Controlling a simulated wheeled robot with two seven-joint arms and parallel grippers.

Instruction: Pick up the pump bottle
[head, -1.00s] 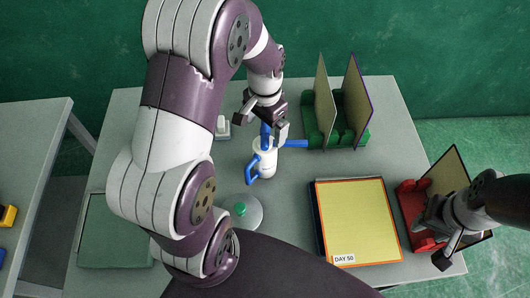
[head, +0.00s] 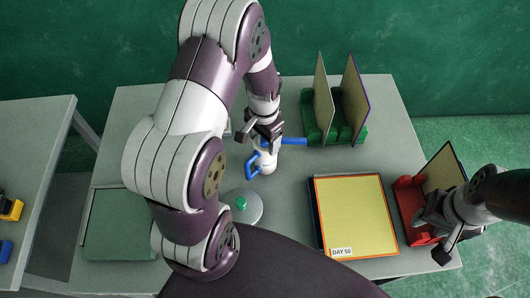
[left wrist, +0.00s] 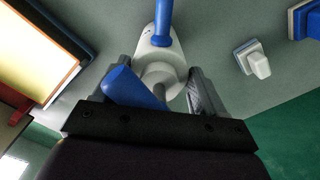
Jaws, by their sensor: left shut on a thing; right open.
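The white pump bottle (head: 268,163) with a blue loop handle and a blue spout stands upright near the middle of the grey table. My left gripper (head: 264,136) is over its top, and its upper part is hidden in the head view. In the left wrist view the pump bottle (left wrist: 161,50) lies between the two fingers of my left gripper (left wrist: 160,90), which are shut on its neck below the blue spout. I cannot tell whether its base touches the table. My right gripper (head: 434,238) is open and empty by the red holder at the right.
A green rack (head: 340,138) with upright boards stands behind right. A yellow panel (head: 352,215) marked "DAY 50" lies front right, beside a red holder (head: 408,205). A clear round dish (head: 247,215) with a green knob is near. A white block (left wrist: 257,65) on blue lies behind.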

